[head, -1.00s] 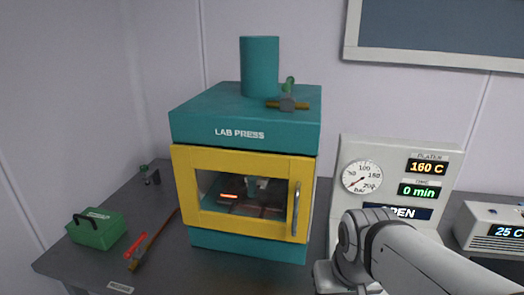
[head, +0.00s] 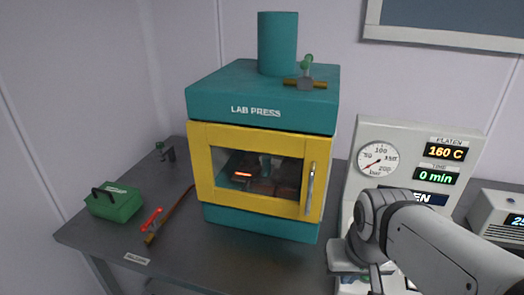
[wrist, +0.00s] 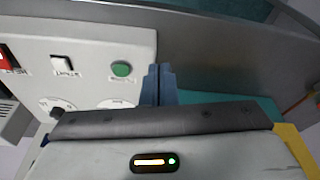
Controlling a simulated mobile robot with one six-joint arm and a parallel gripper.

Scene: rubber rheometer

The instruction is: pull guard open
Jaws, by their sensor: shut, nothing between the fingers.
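The guard (head: 258,170) is a yellow framed door with a clear window on the front of the teal lab press (head: 262,100). It sits flush with the press front. Its vertical metal handle (head: 310,188) is on the right side of the frame. In the wrist view, part of the yellow guard (wrist: 296,148) shows at the lower right edge, apart from my fingers. My gripper (wrist: 158,80) shows there with its two blue fingers together and nothing between them. In the head view my arm is right of the press; my fingers are not clearly visible there.
A control panel (head: 412,135) with a gauge and displays stands right of the press. Its green button (wrist: 121,69) shows in the wrist view. A green box (head: 115,203) and a red-tipped tool (head: 152,222) lie on the left of the grey table (head: 215,258).

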